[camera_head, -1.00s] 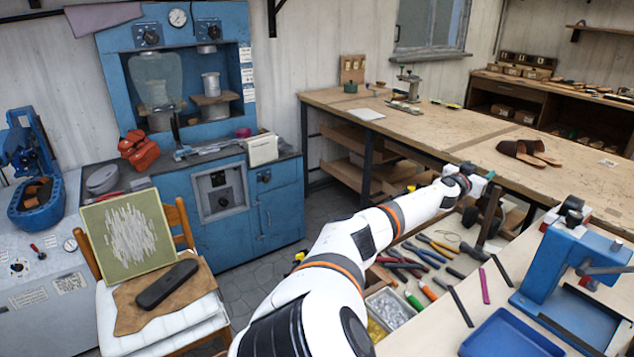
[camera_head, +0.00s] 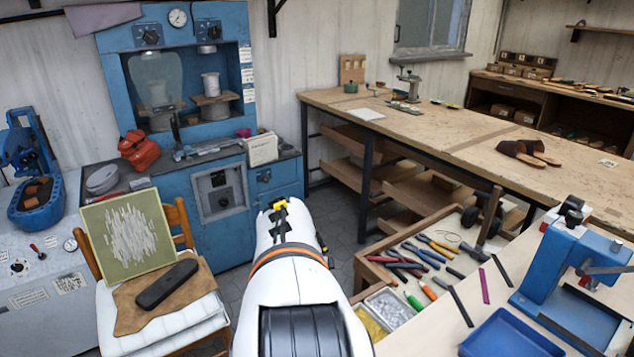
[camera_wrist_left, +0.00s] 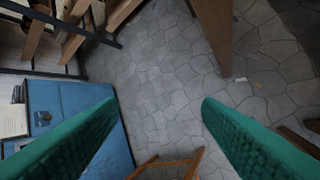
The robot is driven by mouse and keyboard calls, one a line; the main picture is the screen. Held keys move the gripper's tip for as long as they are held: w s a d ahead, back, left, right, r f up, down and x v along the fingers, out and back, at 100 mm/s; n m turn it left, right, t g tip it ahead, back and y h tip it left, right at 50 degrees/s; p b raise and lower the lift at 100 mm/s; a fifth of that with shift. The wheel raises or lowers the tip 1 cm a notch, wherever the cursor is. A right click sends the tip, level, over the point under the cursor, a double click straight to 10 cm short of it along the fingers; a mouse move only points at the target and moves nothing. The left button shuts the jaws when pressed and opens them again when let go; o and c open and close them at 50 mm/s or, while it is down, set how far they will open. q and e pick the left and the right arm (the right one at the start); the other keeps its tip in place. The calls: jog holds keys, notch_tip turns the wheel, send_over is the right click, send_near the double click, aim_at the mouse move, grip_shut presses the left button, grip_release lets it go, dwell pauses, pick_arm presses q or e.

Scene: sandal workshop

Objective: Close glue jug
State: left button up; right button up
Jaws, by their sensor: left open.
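I cannot pick out a glue jug for certain in either view. A red-orange vessel-like object (camera_head: 138,150) stands on the left of the blue machine's worktop, but I cannot tell what it is. A small white cylinder (camera_head: 210,84) sits on a board inside the machine's recess. My left gripper (camera_wrist_left: 160,100) is open and empty, its green fingers spread above the grey stone floor. In the head view my left arm reaches forward from the bottom middle, and its fingers are hidden. My right gripper is not in view.
A blue machine cabinet (camera_head: 276,205) is ahead. A chair (camera_head: 190,310) with a green board stands at left. A tool drawer (camera_head: 362,275) and a blue tray (camera_head: 508,338) are at right. The long workbench (camera_head: 430,128) holds brown sandals (camera_head: 528,152). Floor between is clear.

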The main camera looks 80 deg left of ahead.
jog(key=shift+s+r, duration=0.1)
pick_arm(q)
jog(key=s+d+f+g, duration=0.1)
jog(key=s+d+f, duration=0.8)
jog(key=s, duration=0.4)
jog(key=s+d+f+g, duration=0.1)
jog(key=s+d+f, duration=0.75)
jog(key=s, duration=0.45)
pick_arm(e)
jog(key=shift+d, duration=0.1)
pick_arm(q)
jog(key=s+d+r+g+y, duration=0.2)
jog(key=s+r+g+y, duration=0.15)
jog(key=s+y, duration=0.3)
jog(key=w+d+f+h, duration=0.3)
jog(key=w+d+f, duration=0.15)
jog(key=d, duration=0.55)
jog(key=w+d+f+h, duration=0.35)
jog(key=d+f, duration=0.25)
jog(key=d, duration=0.3)
jog(key=w+d+f+h, duration=0.3)
jog(key=d+f, duration=0.2)
jog(key=d, duration=0.5)
jog(key=w+d+f+m+t+h, duration=0.1)
jog(key=w+d+m+t+h, duration=0.1)
jog(key=w+d, duration=0.7)
jog(key=shift+w+d+t+h, duration=0.4)
jog(key=shift+w+t+h, duration=0.4)
jog(key=shift+w, duration=0.35)
jog(key=shift+f, duration=0.1)
